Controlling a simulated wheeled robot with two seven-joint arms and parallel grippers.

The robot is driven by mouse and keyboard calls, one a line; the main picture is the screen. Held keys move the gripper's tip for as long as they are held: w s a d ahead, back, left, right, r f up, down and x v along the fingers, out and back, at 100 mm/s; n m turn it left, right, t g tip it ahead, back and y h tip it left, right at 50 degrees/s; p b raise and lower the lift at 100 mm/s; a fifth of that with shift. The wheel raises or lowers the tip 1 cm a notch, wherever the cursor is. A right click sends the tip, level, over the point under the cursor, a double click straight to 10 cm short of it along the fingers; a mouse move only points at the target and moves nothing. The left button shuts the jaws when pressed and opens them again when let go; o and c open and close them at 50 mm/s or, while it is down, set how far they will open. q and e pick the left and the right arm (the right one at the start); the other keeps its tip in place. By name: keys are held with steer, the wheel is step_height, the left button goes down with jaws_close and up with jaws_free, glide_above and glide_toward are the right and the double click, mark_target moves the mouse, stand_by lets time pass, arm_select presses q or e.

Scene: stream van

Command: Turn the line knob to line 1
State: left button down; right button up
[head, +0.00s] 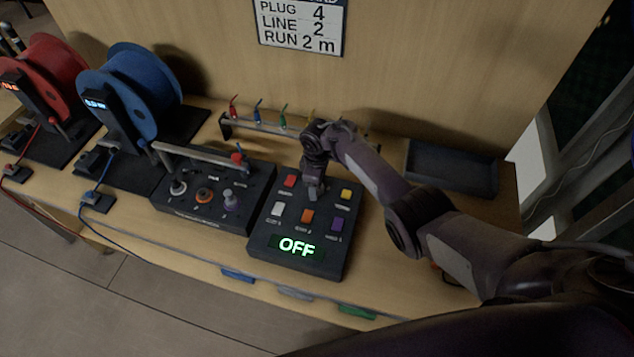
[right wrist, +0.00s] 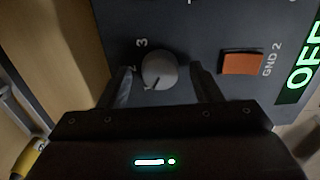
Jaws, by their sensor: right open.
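The line knob (right wrist: 159,69) is a round grey dial on the dark control box (head: 262,232). In the right wrist view the numerals 3 and 2 show at its left, and a small dark mark sits at its lower left edge; I cannot tell for sure which number it points to. My right gripper (head: 315,190) is over the upper middle of the box and hides the knob in the head view. In the right wrist view its fingers are open, one on each side of the knob, with gaps visible. My left gripper is not in view.
The box has red (head: 289,181), yellow (head: 346,194), white (head: 277,208), orange (head: 307,216) and purple (head: 337,224) buttons, and a display (head: 297,247) reading OFF. A second knob box (head: 225,217) adjoins at left. A wall sign (head: 301,25) reads LINE 2.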

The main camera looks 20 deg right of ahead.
step_height(320, 180, up, 8)
steer(key=shift+f+p, duration=0.15)
steer(key=shift+p, duration=0.3)
stand_by(0.3)
